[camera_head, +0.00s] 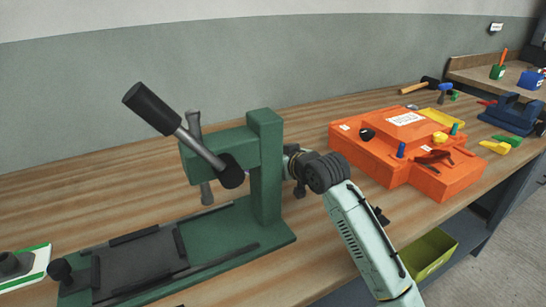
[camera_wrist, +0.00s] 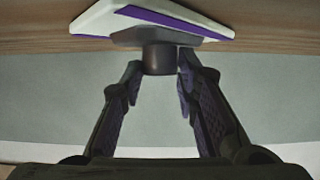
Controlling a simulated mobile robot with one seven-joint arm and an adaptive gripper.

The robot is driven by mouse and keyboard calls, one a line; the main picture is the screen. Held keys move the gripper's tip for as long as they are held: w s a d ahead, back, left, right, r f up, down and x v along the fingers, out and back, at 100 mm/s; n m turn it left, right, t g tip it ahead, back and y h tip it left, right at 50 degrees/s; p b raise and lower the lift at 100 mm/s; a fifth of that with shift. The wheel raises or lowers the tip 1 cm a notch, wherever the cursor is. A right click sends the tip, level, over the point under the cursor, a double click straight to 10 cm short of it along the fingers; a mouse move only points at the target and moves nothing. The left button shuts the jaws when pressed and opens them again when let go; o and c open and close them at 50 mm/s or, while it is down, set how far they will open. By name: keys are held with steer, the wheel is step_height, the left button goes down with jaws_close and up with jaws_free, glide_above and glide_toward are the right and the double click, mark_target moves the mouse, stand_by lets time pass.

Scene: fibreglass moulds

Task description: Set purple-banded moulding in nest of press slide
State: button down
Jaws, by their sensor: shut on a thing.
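The purple-banded moulding (camera_wrist: 150,20) is a white plate with purple edge bands and a dark stub, at the top of the wrist view. My gripper (camera_wrist: 160,68) has its fingertips on either side of the dark stub and is shut on it. In the head view the gripper and the moulding are hidden behind the green press (camera_head: 265,170); only my arm and wrist show to its right. The press slide (camera_head: 140,262) is a dark plate between rails at the lower left, with nothing standing on it.
A green-banded moulding (camera_head: 22,268) lies left of the press. The press lever (camera_head: 180,130) leans up to the left. An orange mould (camera_head: 400,155) with tools on it stands at the right. A blue vice (camera_head: 512,113) is beyond it. Bare bench (camera_head: 300,250) lies in front.

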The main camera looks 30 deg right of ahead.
steer(key=shift+f, duration=0.2)
steer(key=c, duration=1.2)
jaws_free()
steer(key=shift+c, duration=0.2)
steer(key=shift+r, duration=0.1)
